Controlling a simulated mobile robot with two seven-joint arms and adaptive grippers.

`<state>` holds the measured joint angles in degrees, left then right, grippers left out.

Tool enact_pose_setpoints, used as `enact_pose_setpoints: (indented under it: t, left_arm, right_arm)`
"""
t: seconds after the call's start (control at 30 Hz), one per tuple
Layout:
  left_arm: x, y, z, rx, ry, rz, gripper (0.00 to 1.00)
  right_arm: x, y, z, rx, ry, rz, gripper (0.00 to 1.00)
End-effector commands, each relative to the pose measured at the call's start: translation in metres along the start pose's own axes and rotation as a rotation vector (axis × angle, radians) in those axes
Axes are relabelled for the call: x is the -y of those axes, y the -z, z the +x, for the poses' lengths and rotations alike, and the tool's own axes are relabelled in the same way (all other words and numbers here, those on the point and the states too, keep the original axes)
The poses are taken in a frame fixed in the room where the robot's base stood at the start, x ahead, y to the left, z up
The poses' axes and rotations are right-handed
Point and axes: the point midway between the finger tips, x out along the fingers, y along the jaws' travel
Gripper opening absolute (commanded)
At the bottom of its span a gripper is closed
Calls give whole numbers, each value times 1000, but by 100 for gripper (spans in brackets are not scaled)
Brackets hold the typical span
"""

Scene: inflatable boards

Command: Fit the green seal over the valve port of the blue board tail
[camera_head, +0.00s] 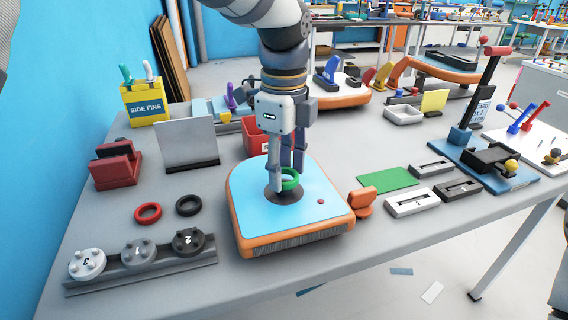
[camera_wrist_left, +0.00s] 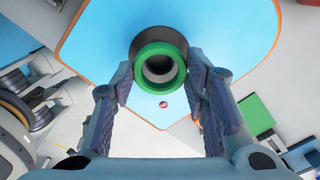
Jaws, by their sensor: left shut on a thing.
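The blue board tail (camera_head: 246,187), with an orange rim, lies flat on the grey table. Its dark round valve port (camera_head: 283,196) rises near the middle. My left gripper (camera_head: 287,180) points down over the port and is shut on the green seal (camera_head: 291,176). In the left wrist view the green seal (camera_wrist_left: 159,54) sits between the two fingers of my left gripper (camera_wrist_left: 163,88), lined up with the dark port (camera_wrist_left: 162,36) behind it. I cannot tell how far the seal is down on the port. The fingers partly hide both in the head view. My right gripper is not in view.
A red ring (camera_head: 148,213) and a black ring (camera_head: 189,205) lie left of the board. A rail (camera_head: 141,269) with numbered caps is at the front left. An orange block (camera_head: 362,201) stands close to the board's right side, near a green mat (camera_head: 388,180).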

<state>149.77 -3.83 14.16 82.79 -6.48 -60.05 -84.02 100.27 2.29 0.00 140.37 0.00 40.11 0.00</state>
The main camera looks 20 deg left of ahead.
Motion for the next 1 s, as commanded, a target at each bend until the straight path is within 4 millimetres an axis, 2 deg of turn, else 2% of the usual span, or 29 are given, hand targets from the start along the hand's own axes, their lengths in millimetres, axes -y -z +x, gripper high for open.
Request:
enact_pose_setpoints:
  t: [0.87, 0.9, 1.0]
  left_arm:
    - [0, 0, 22, 0, -1, 0, 26]
    - [0, 0, 23, 0, 0, 0, 46]
    - [0, 0, 22, 0, 0, 0, 65]
  right_arm:
    - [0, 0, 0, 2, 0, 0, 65]
    - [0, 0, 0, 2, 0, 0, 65]
    - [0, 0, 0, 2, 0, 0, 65]
